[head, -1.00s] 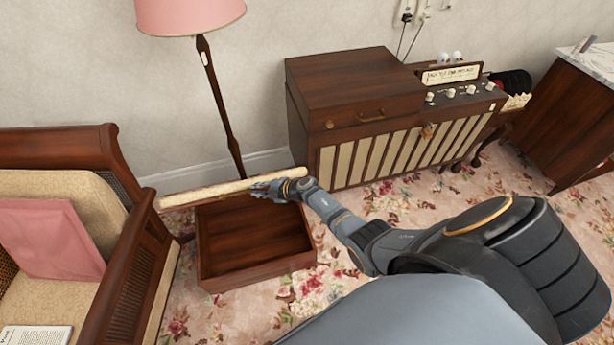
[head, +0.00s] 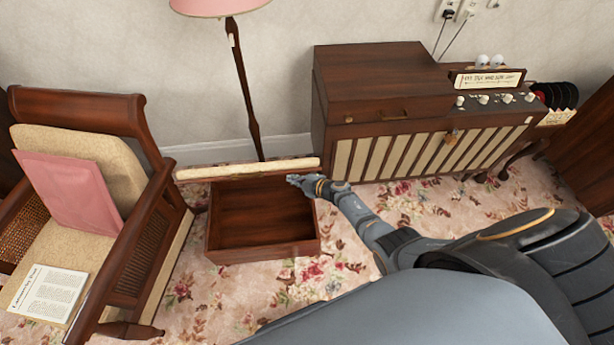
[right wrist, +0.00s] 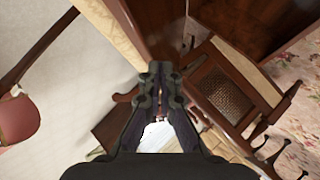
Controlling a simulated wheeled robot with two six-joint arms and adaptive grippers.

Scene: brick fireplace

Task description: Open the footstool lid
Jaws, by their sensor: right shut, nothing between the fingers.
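The footstool is a dark wooden box (head: 262,250) on the flowered carpet, open at the top, with an empty-looking interior. Its lid (head: 225,172) stands raised at the back edge, its cream padded side seen edge-on. My right gripper (head: 292,180) is shut and empty over the right part of the box, just in front of the lid; I cannot tell whether it touches it. In the right wrist view the shut fingers (right wrist: 160,72) lie beside the lid's cream edge (right wrist: 118,38). My left gripper is not in view.
A wooden armchair (head: 128,255) with a pink cushion (head: 68,195) stands close at the left of the box. A radio cabinet (head: 370,80) stands behind right, and a floor lamp (head: 243,90) behind the lid. Carpet (head: 225,295) is clear in front.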

